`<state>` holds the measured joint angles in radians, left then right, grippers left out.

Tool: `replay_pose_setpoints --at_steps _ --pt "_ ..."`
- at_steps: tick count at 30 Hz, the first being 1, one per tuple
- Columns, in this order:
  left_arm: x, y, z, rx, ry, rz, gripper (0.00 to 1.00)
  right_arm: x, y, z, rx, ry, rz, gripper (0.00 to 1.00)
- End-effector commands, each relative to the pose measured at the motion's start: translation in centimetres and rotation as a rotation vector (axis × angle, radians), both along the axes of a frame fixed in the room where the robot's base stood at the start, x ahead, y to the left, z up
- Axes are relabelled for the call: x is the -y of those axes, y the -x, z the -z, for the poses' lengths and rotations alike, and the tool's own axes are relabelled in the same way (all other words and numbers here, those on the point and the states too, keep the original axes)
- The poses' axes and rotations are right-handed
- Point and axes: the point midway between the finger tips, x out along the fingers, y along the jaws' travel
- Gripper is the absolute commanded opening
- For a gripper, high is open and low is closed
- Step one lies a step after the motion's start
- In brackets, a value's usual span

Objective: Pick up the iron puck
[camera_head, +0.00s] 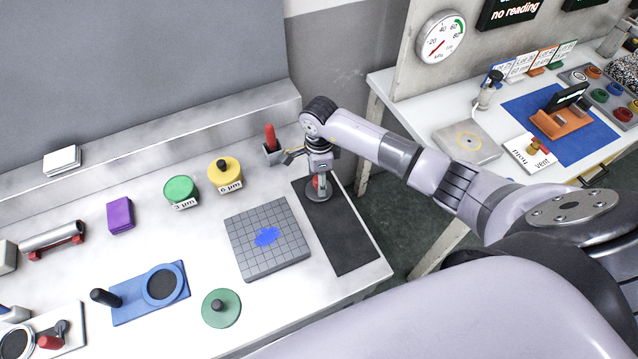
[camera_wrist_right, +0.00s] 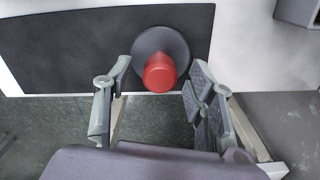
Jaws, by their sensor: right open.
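The iron puck (camera_head: 318,194) is a dark grey disc with a red knob. It lies flat on the black mat (camera_head: 348,238) at the right end of the bench. In the right wrist view the puck (camera_wrist_right: 150,42) has its red knob (camera_wrist_right: 160,73) pointing toward the camera. My right gripper (camera_head: 319,172) is over the puck and partly hides its knob in the head view. In the right wrist view the gripper (camera_wrist_right: 160,75) is open, with one finger on each side of the knob, apart from it. My left gripper is out of view.
A grey grid plate (camera_head: 249,266) lies left of the mat, with a green knobbed disc (camera_head: 221,308) nearby. A red-handled tool in a holder (camera_head: 273,152) stands close behind my right gripper. The bench edge is close to the mat.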

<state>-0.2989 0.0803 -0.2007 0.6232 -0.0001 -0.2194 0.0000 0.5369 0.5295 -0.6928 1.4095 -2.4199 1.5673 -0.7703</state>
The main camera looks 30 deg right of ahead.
Motion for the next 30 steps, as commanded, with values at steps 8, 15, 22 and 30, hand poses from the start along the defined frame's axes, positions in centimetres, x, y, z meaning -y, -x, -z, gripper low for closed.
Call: replay_pose_setpoints --at_steps 8,15,22,30 --pt "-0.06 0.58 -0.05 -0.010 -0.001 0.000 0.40 -0.02 0.02 0.58 0.000 0.000 0.000 0.51" --pt "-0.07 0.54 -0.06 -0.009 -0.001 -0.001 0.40 -0.01 0.00 0.54 0.000 0.000 0.000 0.36" --pt "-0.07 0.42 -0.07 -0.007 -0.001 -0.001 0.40 -0.01 0.00 0.52 0.001 0.000 0.000 0.21" --pt "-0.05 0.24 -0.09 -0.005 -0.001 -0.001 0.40 0.00 0.00 0.52 0.000 0.000 0.000 0.03"
